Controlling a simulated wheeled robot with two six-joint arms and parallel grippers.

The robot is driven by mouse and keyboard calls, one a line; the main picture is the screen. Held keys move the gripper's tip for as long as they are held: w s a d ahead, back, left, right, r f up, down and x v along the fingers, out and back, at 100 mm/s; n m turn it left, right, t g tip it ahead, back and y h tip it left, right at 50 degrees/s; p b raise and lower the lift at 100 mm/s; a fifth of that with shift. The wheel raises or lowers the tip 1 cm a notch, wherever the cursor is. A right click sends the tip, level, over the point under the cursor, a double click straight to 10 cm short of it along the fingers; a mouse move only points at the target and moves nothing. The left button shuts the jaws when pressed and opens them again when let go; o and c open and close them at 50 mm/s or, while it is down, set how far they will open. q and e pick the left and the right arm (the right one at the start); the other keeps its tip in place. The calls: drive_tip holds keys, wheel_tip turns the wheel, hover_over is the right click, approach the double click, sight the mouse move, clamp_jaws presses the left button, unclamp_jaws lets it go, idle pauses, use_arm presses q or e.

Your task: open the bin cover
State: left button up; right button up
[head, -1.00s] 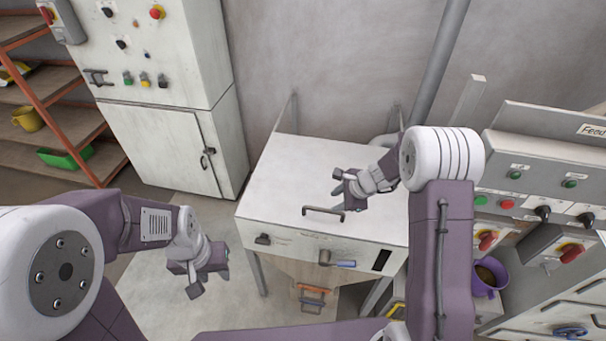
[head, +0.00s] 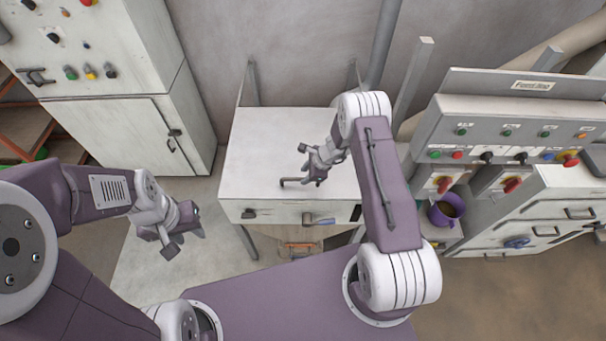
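The bin cover (head: 262,142) is a flat white lid on a white bin, lying closed against the bin's top. My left gripper (head: 182,232) hangs to the left of the bin, open and empty.
A white cabinet (head: 120,135) stands left. A control panel (head: 510,135) and a purple bucket (head: 445,211) stand right. Floor left of the bin is clear.

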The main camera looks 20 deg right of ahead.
drive_tip(key=shift+x, duration=1.15)
clamp_jaws()
idle(0.5)
